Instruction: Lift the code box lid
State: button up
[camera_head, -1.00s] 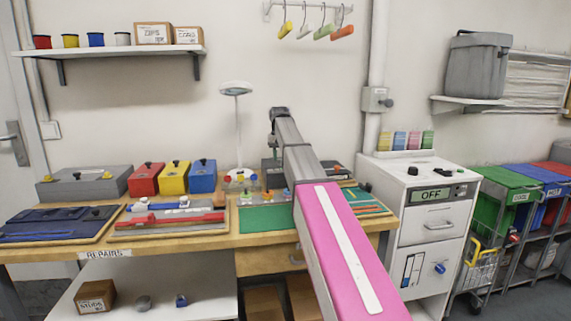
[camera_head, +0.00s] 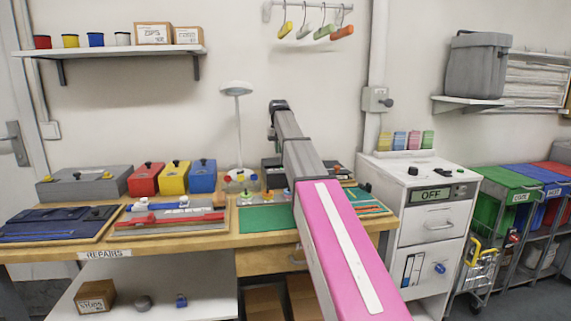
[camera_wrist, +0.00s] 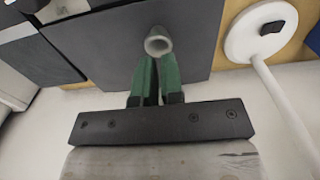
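A dark grey box (camera_head: 270,172), which I take for the code box, stands at the back of the bench, partly hidden behind my arm. In the wrist view its dark flat lid (camera_wrist: 110,45) fills the upper middle, with a round grey knob (camera_wrist: 158,41) on it. My gripper (camera_wrist: 158,58) has its green fingers close together at the knob and looks shut on it. The gripper is hidden behind my arm in the head view. I cannot tell whether the lid is clear of the box.
A white lamp (camera_head: 237,88) stands close to the left of the dark box; its base (camera_wrist: 262,28) shows in the wrist view. Red (camera_head: 146,181), yellow (camera_head: 174,179) and blue (camera_head: 203,177) boxes are farther left. A white cabinet (camera_head: 427,220) stands right of the bench.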

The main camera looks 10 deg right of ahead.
jog(key=shift+w+r, duration=0.25)
jog(key=shift+r, duration=0.3)
jog(key=shift+w+r, duration=0.2)
jog(key=shift+r, duration=0.3)
jog(key=shift+w+r, duration=0.15)
jog(key=shift+r, duration=0.35)
jog(key=shift+r, duration=0.15)
jog(key=shift+w+r, duration=0.3)
jog(key=shift+r, duration=0.5)
jog(key=shift+r, duration=0.1)
jog(key=shift+w+r, duration=0.35)
jog(key=shift+r, duration=0.55)
jog(key=shift+r, duration=0.1)
jog(key=shift+w+r, duration=0.3)
jog(key=shift+r, duration=0.6)
